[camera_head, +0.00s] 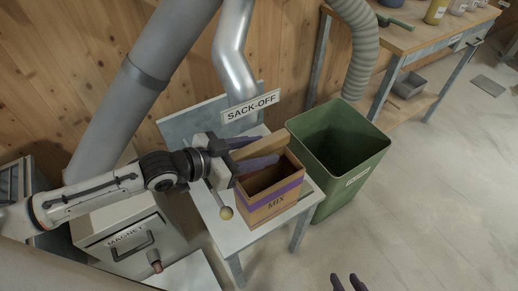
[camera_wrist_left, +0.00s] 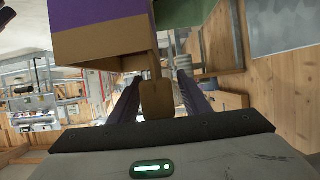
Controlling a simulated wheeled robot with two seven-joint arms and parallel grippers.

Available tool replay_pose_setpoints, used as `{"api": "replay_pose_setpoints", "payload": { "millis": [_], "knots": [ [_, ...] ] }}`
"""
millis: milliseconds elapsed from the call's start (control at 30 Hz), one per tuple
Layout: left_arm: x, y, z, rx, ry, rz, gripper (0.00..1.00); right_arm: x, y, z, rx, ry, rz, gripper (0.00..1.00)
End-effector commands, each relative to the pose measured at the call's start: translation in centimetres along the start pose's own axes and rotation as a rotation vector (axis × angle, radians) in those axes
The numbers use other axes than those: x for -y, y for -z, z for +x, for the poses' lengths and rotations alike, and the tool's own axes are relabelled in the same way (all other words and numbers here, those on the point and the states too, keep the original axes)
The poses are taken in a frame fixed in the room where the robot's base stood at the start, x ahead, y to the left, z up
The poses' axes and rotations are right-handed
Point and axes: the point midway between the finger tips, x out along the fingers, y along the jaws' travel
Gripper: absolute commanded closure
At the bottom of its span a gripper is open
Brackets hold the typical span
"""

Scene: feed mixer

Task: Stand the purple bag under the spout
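The bag (camera_head: 270,200) is a brown open-topped box shape with a purple band and the label MIX. It stands upright on a small pale table, in front and right of the silver spout pipe (camera_head: 232,62) with its SACK-OFF sign. My left gripper (camera_head: 268,151) is at the bag's back left top. Its dark purple fingers are apart, with a brown flap between them; the wrist view (camera_wrist_left: 157,92) shows gaps on both sides of it. The spout's mouth is hidden behind the sign. My right gripper (camera_head: 347,282) shows only two separated fingertips at the bottom edge.
A green bin (camera_head: 365,155) stands close right of the bag. A ball-tipped lever (camera_head: 226,212) stands at the small table's (camera_head: 212,207) left. A MAGNET box (camera_head: 125,240) is below my left arm. A workbench (camera_head: 420,40) is at the upper right.

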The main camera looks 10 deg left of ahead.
Motion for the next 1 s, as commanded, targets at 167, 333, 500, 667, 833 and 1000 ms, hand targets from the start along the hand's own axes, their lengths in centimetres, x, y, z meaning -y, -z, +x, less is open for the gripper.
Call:
{"api": "replay_pose_setpoints", "payload": {
  "millis": [167, 333, 500, 667, 833, 1000],
  "knots": [
    [0.0, 0.0, 0.0, 0.001, 0.0, 0.0, 0.57, 0.0, 0.0, 0.0, 0.0, 0.0, 0.0, 0.69],
    [0.0, -0.2, -1.4, 0.003, 0.001, 0.0, 0.57, 0.0, 0.0, 0.0, 0.0, 0.0, 0.0, 0.69],
    [0.0, -0.2, -4.7, 0.006, 0.001, 0.001, 0.57, 0.0, 0.1, -0.1, 0.0, 0.0, 0.0, 0.69],
    [0.0, -0.2, -7.8, 0.006, 0.0, 0.001, 0.57, 0.0, 0.1, -0.1, 0.0, 0.0, 0.0, 0.69],
    [0.0, -0.1, -9.7, 0.002, 0.001, 0.0, 0.57, 0.0, 0.2, -0.2, 0.0, 0.0, 0.0, 0.69],
    [0.0, 0.0, -10.3, 0.0, -0.001, 0.001, 0.57, 0.0, 0.2, -0.2, 0.0, 0.0, 0.0, 0.69]
  ]
}}
